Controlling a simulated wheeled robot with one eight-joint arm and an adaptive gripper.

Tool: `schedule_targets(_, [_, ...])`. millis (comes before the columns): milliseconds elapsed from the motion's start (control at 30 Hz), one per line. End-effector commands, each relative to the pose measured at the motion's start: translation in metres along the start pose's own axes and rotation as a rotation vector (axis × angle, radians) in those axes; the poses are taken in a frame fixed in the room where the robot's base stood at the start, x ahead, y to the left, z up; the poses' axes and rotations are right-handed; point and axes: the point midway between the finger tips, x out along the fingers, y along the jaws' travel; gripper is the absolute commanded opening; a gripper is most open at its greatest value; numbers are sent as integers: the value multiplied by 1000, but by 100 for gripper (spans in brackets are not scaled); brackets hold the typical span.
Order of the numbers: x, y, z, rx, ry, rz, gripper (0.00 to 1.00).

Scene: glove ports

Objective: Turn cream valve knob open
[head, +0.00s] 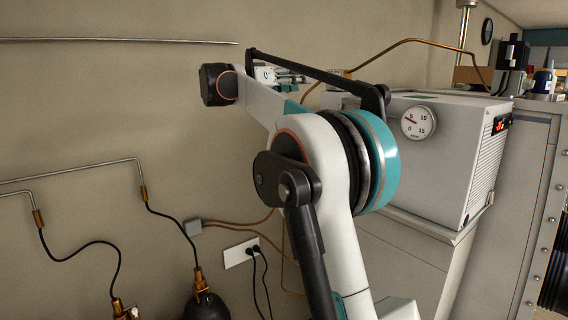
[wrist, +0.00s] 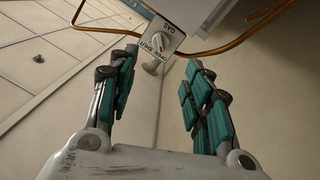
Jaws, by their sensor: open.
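The cream valve knob (wrist: 160,42) shows in the wrist view at top centre, on a small pale plate marked GAS, OPEN and SHUT. In the head view my gripper (head: 293,78) is small and partly behind my arm; I cannot make out the knob there.
A copper pipe (wrist: 240,37) bends close to the plate, near the right fingertip. A short pale round stub (wrist: 152,68) sticks out just below the plate. A grey cabinet with a pressure gauge (head: 418,122) stands right of my arm. A metal rail (head: 120,40) runs along the wall.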

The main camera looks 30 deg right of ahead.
Motion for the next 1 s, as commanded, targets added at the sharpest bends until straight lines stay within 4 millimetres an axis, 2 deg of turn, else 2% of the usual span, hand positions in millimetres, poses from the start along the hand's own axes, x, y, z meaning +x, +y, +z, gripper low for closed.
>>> schedule_targets(33, [12, 1, 2, 0, -2, 4, 45])
schedule_targets(600, [114, 2, 2, 2, -3, 2, 45])
schedule_targets(733, [104, 0, 3, 139, -11, -6, 45])
schedule_targets(1000, [53, 0, 3, 133, -11, -7, 45])
